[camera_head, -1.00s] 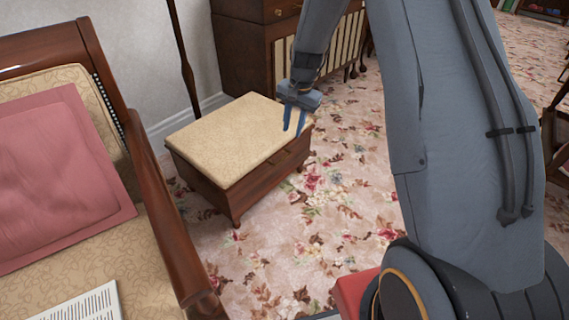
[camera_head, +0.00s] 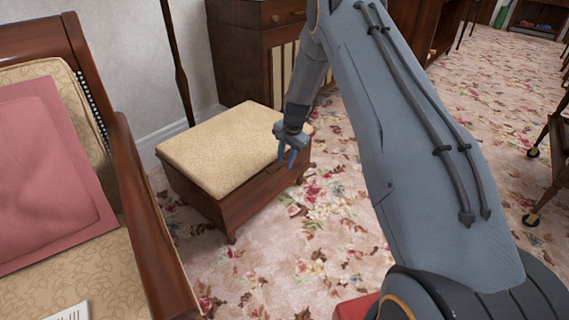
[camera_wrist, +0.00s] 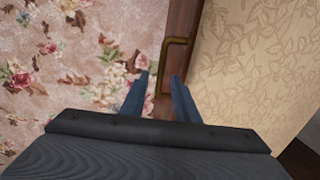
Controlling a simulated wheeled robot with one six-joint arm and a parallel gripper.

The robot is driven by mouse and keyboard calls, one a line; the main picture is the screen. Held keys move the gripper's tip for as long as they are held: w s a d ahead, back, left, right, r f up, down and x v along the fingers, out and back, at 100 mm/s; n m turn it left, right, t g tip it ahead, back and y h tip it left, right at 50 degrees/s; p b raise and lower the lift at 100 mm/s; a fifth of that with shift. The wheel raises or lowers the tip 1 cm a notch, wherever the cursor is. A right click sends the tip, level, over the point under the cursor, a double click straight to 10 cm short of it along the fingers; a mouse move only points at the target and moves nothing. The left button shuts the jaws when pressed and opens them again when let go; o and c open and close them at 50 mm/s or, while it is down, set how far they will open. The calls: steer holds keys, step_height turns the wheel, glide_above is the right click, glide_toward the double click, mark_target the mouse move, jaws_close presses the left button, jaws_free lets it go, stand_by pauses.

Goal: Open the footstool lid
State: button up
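The footstool is a dark wooden box (camera_head: 243,205) with a cream patterned padded lid (camera_head: 212,146), which lies flat and closed. My gripper (camera_head: 285,163) is at the front right side of the footstool, with its fingers pointing down. In the wrist view my gripper (camera_wrist: 160,75) is open, its two blue fingers apart. A brass handle (camera_wrist: 166,58) on the footstool's wooden side runs between the fingertips there; I cannot tell whether they touch it. The lid also shows in the wrist view (camera_wrist: 250,60). The handle is not clear in the head view.
A wooden armchair (camera_head: 150,200) with a pink cushion (camera_head: 50,175) stands close on the left. A wooden cabinet (camera_head: 240,60) stands behind the footstool, and a thin dark pole (camera_head: 178,70) is by the wall. Floral carpet (camera_head: 300,240) in front is clear.

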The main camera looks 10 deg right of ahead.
steer(key=shift+w+a+f, duration=0.1)
steer(key=shift+f, duration=0.35)
steer(key=shift+c, duration=0.3)
jaws_close()
